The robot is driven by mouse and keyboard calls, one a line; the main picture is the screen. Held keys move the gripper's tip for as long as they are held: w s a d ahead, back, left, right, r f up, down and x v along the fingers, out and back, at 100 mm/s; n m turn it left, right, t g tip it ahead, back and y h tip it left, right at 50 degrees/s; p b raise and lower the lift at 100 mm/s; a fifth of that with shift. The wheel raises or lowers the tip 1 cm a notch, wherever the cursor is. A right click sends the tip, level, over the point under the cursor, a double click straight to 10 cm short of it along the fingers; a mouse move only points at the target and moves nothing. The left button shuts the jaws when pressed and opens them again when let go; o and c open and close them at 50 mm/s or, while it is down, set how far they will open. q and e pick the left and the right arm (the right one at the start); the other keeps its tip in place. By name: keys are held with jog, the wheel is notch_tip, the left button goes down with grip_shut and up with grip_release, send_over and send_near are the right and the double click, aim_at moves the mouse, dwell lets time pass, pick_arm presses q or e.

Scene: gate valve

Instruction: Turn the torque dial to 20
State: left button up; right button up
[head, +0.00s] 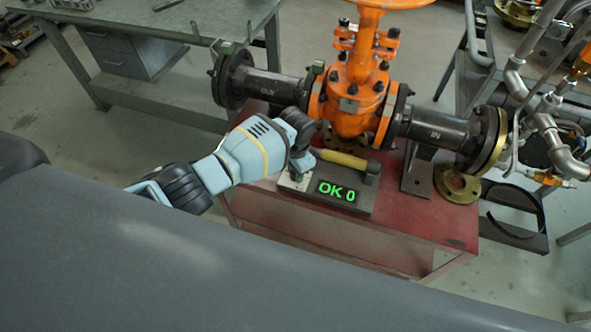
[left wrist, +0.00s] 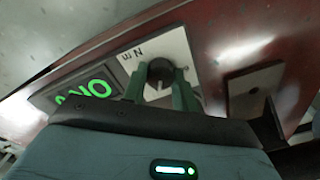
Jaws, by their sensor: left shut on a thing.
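The torque dial (left wrist: 160,70) is a dark round knob on a pale plate (left wrist: 181,45) with small black markings. My left gripper (left wrist: 160,88) is shut on the dial, with one green finger on each side of it. In the head view my left gripper (head: 299,172) reaches down over the pale dial plate (head: 291,183), hiding the knob. The display also shows upside down in the left wrist view (left wrist: 85,92), partly hidden by my gripper. My right gripper is in neither view.
A tool with a yellow handle (head: 342,158) lies behind the display. The orange gate valve (head: 352,100) with dark flanged pipes stands behind it on the red table (head: 300,232). A brass flange (head: 457,185) lies to the right. A grey bench (head: 150,30) stands at the back left.

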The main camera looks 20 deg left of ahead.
pick_arm(q)
jog(key=o, duration=1)
jog(key=shift+c, duration=0.2)
jog(key=shift+r, duration=0.1)
notch_tip(320, 180, up, 7)
jog(key=shift+f+p, duration=0.1)
jog(key=shift+p, duration=0.75)
jog(key=shift+r, duration=0.4)
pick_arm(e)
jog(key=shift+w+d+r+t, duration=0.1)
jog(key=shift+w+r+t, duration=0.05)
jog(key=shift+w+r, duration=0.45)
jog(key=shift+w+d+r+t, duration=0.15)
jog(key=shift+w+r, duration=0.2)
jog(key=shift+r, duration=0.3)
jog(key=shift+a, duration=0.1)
